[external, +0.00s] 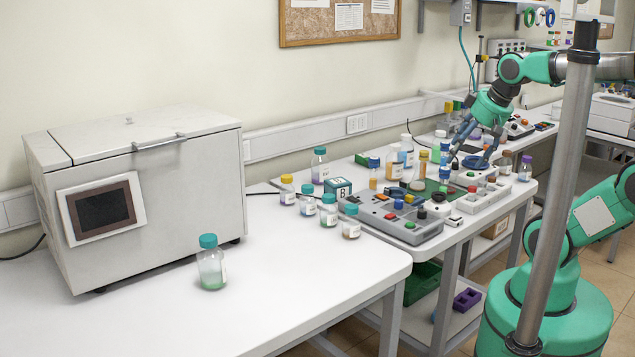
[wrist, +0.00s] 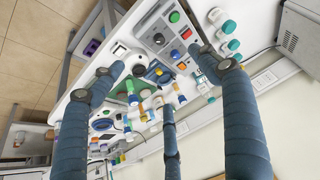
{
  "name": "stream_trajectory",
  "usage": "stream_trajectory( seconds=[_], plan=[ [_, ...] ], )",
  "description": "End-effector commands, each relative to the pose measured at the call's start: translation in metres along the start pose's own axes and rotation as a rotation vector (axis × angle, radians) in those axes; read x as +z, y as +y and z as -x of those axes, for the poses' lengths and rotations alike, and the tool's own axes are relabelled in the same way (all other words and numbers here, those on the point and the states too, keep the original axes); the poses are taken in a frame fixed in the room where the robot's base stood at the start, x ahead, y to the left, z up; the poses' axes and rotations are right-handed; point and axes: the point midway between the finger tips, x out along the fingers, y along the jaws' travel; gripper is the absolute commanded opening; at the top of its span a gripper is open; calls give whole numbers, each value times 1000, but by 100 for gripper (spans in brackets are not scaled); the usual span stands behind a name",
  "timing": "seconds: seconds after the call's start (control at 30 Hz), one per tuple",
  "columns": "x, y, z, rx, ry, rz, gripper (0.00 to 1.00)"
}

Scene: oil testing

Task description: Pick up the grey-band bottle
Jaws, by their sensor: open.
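My gripper (external: 474,148) is over the back of the right-hand bench, with its blue fingers spread above a crowd of bottles. In the wrist view my gripper (wrist: 160,82) is open, its fingers far apart and nothing held between them. Small bottles (wrist: 180,98) stand in the area beyond the fingers. In the external view a blue-capped bottle (external: 444,172) stands just left of the fingers. I cannot make out for certain which bottle has the grey band; it is too small or partly hidden by the fingers.
A grey control box (external: 402,226) with coloured buttons lies at the bench front. Several capped jars (external: 328,210) stand left of it. A teal-capped bottle (external: 211,262) stands alone by the large white machine (external: 150,185). The left bench front is clear.

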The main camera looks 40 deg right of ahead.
Motion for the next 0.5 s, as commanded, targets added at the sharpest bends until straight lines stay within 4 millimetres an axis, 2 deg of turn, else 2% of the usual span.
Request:
stream_trajectory(
  seconds=[0.17, 0.27, 0.5],
  plan=[
    [-18, 3, 5, 4, -15, 7, 76],
    [-36, 6, 9, 8, -28, 14, 76],
    [-92, 18, 13, 17, -73, 39, 76]
  ],
)
